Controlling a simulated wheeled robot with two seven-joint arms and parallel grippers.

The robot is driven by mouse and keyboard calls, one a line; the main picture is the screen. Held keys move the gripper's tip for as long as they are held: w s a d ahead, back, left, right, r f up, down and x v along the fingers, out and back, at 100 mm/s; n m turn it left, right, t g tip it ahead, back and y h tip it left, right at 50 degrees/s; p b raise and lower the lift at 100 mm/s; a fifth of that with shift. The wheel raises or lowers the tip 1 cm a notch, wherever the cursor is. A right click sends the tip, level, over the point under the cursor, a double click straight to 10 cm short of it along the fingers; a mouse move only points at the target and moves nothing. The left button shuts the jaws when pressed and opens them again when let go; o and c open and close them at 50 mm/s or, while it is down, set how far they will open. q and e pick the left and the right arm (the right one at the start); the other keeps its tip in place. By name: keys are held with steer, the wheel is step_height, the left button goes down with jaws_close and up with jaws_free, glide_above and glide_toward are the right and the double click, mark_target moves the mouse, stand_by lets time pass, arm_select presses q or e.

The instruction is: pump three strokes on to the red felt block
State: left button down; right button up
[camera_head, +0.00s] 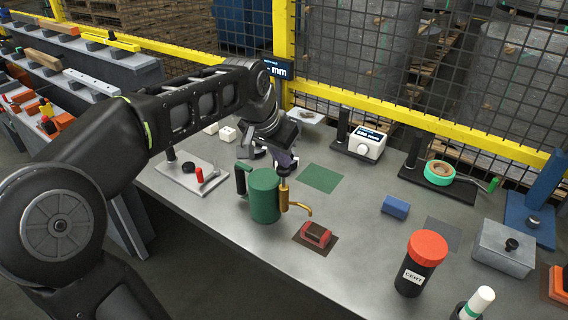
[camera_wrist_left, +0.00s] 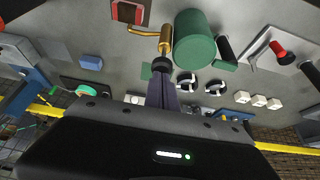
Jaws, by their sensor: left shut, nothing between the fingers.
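The green oil can (camera_head: 264,197) stands upright on the steel bench, with a black handle on its left and a brass pump and spout (camera_head: 298,207) on its right. The spout's end is above and just behind the red felt block (camera_head: 316,235), which lies on a dark square and looks darker on top. My left gripper (camera_head: 284,168) is shut and empty, pointing down over the pump's top. In the left wrist view its fingers (camera_wrist_left: 163,92) end at the black pump knob (camera_wrist_left: 166,63); I cannot tell whether they touch it. My right gripper is not in view.
A blue block (camera_head: 396,207) lies to the right. The red-capped container (camera_head: 421,262) and a grey lidded box (camera_head: 502,248) stand further right. A green square (camera_head: 321,178) lies bare behind the can. A plate with a red-tipped lever (camera_head: 198,177) is on the left.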

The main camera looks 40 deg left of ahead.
arm_select(q)
steer(key=shift+r+p, duration=0.75)
steer(key=shift+r, duration=0.2)
steer(key=shift+f+b, duration=1.95)
steer(key=shift+f, duration=0.4)
steer(key=shift+r, duration=0.1)
steer(key=shift+r+p, duration=1.35)
steer(key=shift+r, duration=0.5)
